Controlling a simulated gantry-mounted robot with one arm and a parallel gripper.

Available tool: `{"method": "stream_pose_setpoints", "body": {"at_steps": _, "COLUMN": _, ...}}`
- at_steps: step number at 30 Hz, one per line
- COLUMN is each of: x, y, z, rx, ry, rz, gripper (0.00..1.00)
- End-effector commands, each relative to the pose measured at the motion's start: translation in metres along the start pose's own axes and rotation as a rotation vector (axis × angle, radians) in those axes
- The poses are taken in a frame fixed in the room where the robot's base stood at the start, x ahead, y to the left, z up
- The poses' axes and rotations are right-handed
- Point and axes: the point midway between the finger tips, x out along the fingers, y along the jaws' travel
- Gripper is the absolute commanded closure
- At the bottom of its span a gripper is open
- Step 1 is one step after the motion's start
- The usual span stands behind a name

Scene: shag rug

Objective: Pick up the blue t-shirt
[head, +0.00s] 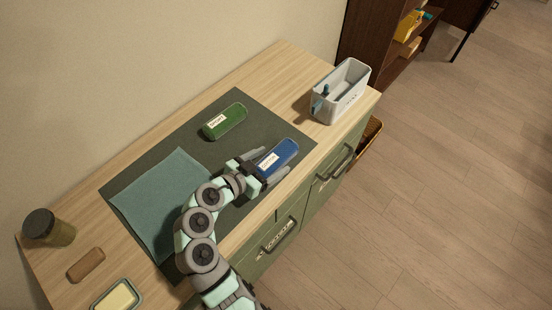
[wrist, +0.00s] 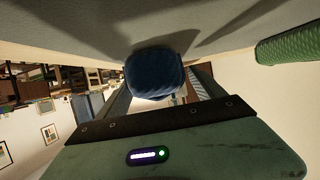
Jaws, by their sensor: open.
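The blue t-shirt (head: 283,151) is a rolled bundle with a white label, lying on the dark mat (head: 255,112) near its right end. It also shows in the wrist view (wrist: 155,76), end-on between the fingers. My gripper (head: 273,161) is open, low over the mat, with one finger on each side of the blue roll. The fingers show in the wrist view (wrist: 160,88) to the left and right of the roll. Whether either finger touches the cloth cannot be told. My gripper hides the near end of the roll in the head view.
A green rolled bundle (head: 229,123) lies behind the blue one. A teal cloth (head: 158,195) lies flat at left. A white bin (head: 341,103) stands at the cabinet's right end. A jar (head: 59,232), brown block (head: 86,265) and yellow-filled tray (head: 119,297) are at far left.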

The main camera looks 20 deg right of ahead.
Motion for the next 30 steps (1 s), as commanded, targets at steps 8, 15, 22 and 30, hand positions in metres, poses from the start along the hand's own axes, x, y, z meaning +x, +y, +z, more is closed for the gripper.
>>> {"method": "stream_pose_setpoints", "body": {"at_steps": 8, "x": 0.022, "y": 0.000, "z": 0.002, "rx": -0.002, "ry": -0.002, "rz": 0.001, "gripper": 0.22}}
{"method": "stream_pose_setpoints", "body": {"at_steps": 15, "x": 0.022, "y": 0.000, "z": 0.001, "rx": -0.001, "ry": -0.002, "rz": 0.000, "gripper": 0.29}}
{"method": "stream_pose_setpoints", "body": {"at_steps": 22, "x": 0.022, "y": 0.000, "z": 0.001, "rx": -0.002, "ry": -0.001, "rz": 0.000, "gripper": 0.48}}
{"method": "stream_pose_setpoints", "body": {"at_steps": 30, "x": 0.022, "y": 0.000, "z": 0.001, "rx": -0.001, "ry": -0.001, "rz": 0.000, "gripper": 0.70}}
